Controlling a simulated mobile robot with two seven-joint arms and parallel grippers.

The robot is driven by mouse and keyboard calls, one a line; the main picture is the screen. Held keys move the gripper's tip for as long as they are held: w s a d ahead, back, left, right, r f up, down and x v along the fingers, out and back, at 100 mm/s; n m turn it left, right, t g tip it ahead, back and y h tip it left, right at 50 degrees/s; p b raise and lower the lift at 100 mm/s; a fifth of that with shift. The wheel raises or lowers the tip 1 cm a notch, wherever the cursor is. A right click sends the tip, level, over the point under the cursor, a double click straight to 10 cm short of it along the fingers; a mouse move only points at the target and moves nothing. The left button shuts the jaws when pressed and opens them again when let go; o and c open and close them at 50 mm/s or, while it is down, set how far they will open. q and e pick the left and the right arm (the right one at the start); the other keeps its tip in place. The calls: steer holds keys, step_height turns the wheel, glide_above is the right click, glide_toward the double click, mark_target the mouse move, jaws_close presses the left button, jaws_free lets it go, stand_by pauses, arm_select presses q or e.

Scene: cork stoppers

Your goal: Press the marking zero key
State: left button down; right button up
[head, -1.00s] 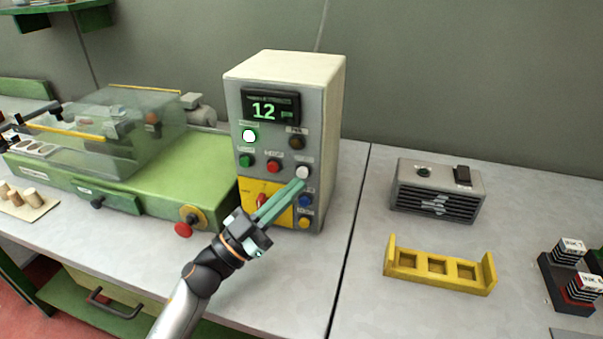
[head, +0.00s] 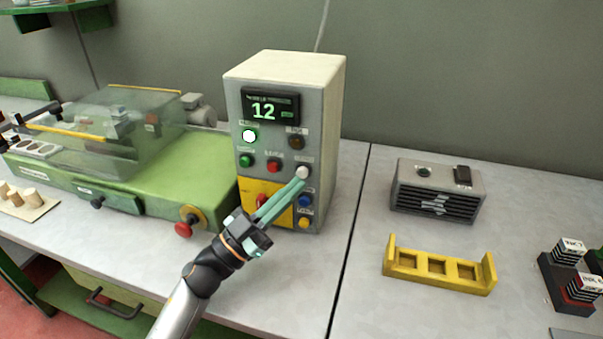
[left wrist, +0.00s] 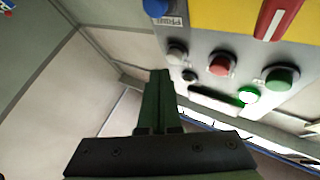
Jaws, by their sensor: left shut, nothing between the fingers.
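The control box (head: 285,65) has a front panel of keys below a display (head: 270,107) reading 12. A white key (head: 302,172) is on the right of the panel, with a red key (head: 273,166) and a green key (head: 246,160) to its left. Below it are a blue key (head: 305,201) and a yellow key (head: 304,223). The labels are too small to read for sure. My left gripper (head: 298,184) is shut and empty, its tips just below the white key. In the left wrist view the white key (left wrist: 177,50) is beside the fingertips (left wrist: 160,73); contact cannot be told.
A lit white-green lamp (head: 249,136) and a dark knob (head: 296,142) are higher on the panel. A red switch (head: 263,201) is on the yellow field behind my fingers. A green machine (head: 180,170) stands left; a grey vented box (head: 438,190) and yellow holder (head: 440,285) are right.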

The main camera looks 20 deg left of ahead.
arm_select(q)
steer(key=shift+w, duration=0.2)
stand_by(0.3)
steer(key=shift+w, duration=0.25)
steer(key=shift+w, duration=0.25)
stand_by(0.5)
steer(key=shift+w, duration=0.15)
stand_by(0.4)
steer(key=shift+s+p, duration=0.55)
steer(key=shift+s, duration=0.3)
